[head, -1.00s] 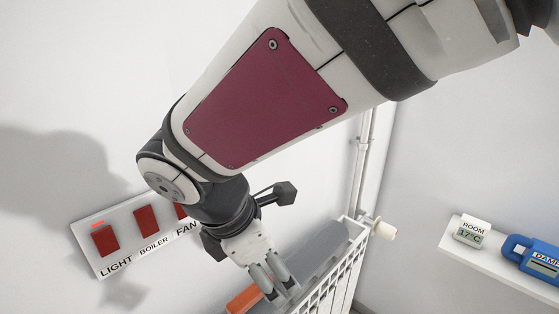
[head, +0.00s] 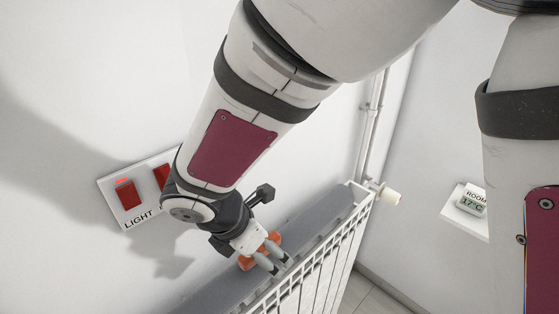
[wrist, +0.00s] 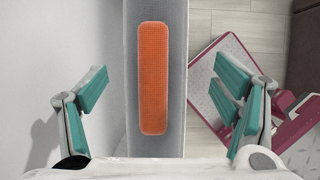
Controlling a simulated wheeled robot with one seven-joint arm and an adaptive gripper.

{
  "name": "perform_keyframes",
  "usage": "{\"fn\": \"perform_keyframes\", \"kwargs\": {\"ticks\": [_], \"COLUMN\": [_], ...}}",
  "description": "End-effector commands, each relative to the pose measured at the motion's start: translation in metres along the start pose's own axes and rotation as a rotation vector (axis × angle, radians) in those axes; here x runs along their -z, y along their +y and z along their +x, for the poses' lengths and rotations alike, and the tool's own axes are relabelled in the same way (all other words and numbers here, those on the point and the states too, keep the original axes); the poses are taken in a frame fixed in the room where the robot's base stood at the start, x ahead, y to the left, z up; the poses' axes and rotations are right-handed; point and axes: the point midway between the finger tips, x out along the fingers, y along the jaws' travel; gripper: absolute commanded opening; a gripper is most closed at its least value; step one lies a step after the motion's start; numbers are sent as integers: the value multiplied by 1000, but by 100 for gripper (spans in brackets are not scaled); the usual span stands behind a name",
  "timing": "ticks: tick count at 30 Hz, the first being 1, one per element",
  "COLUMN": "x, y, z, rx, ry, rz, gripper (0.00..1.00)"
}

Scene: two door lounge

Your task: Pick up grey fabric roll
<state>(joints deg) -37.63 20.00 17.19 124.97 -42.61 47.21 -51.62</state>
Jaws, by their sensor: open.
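The wall is close on the left of the roll. A switch panel (head: 143,208) with red switches is on that wall. A radiator valve (head: 389,195) and pipes (head: 372,120) are at the far end.

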Motion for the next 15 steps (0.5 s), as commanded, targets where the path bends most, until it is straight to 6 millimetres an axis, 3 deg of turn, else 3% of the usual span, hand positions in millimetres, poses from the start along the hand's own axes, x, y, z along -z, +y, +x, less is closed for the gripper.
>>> {"fn": "perform_keyframes", "kwargs": {"ticks": [9, 15], "x": [4, 3], "y": [5, 6], "z": [40, 46], "rx": [2, 0], "ry": [0, 0], "rz": [-2, 0], "gripper": [82, 82]}}
